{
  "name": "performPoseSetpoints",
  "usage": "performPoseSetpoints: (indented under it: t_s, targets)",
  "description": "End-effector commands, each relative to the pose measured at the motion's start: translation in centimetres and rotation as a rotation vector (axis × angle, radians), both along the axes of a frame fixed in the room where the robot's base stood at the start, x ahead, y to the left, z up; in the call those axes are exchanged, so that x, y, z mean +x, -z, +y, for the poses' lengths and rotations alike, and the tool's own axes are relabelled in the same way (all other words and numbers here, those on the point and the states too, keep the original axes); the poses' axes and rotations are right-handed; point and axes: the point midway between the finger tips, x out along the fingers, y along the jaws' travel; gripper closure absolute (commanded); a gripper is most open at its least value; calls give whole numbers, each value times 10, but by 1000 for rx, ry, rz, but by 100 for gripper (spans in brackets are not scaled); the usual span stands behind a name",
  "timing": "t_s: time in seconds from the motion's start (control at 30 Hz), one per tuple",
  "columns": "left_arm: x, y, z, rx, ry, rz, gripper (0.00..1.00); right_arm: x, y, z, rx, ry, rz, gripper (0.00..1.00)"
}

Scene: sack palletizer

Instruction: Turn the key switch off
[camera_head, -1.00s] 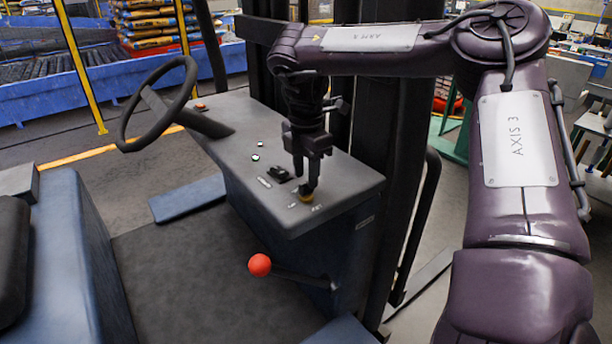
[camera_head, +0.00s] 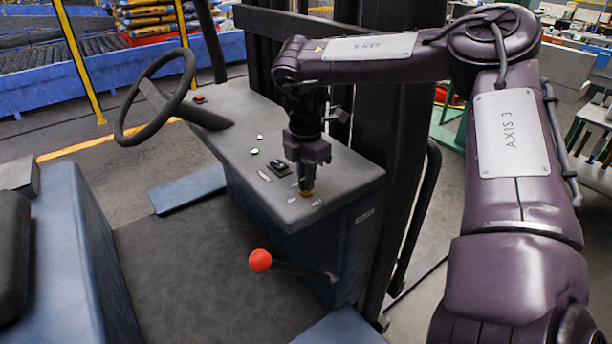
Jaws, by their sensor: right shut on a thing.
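The key switch (camera_head: 307,193) is a small yellow-brass piece near the front right corner of the grey console (camera_head: 235,125). Small white labels lie on the console beside it. My right gripper (camera_head: 307,184) points straight down over the switch and is shut on its key. The fingers hide most of the key, so its angle cannot be read. My left gripper is not in view.
A steering wheel (camera_head: 155,98) stands at the console's left end. A black rocker switch (camera_head: 279,167) and small buttons sit left of my gripper. A lever with a red knob (camera_head: 260,260) sticks out below the console. Dark mast posts rise behind.

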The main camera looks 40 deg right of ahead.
Motion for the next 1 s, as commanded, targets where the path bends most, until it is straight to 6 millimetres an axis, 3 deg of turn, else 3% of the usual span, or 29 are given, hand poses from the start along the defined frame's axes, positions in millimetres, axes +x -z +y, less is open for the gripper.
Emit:
performPoseSetpoints:
  t_s: [0.37, 1.0]
  targets:
    - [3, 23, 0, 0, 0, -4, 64, 0, 5, -1, -4, 126, -1, 100]
    - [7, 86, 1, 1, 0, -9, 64, 0, 5, -1, -4, 710, -1, 100]
